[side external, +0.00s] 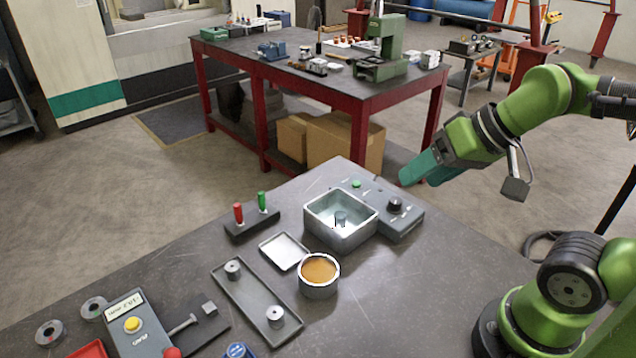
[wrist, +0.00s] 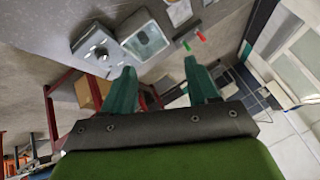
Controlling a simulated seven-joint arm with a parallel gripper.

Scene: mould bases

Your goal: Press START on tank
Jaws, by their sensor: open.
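The tank (side external: 322,232) is an open square grey metal box with a small grey cylinder (side external: 340,218) inside. A grey control box (side external: 402,225) adjoins its right side, with a black knob (side external: 395,205) and, further back, a green button (side external: 356,184). In the wrist view the tank (wrist: 158,51) and the knob (wrist: 100,51) show beyond the fingers; I cannot make out the green button there. My gripper (side external: 404,180) has teal fingers and hangs above and behind the control box, apart from it. In the wrist view its fingers (wrist: 158,68) are spread with nothing between them.
On the bench are a stand with red and green handles (side external: 252,222), a small tray (side external: 284,250), a pot of orange-brown contents (side external: 319,270), a long tray (side external: 250,300) and a yellow-button box (side external: 140,335). A red-legged table (side external: 320,82) stands behind. The bench's right front is clear.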

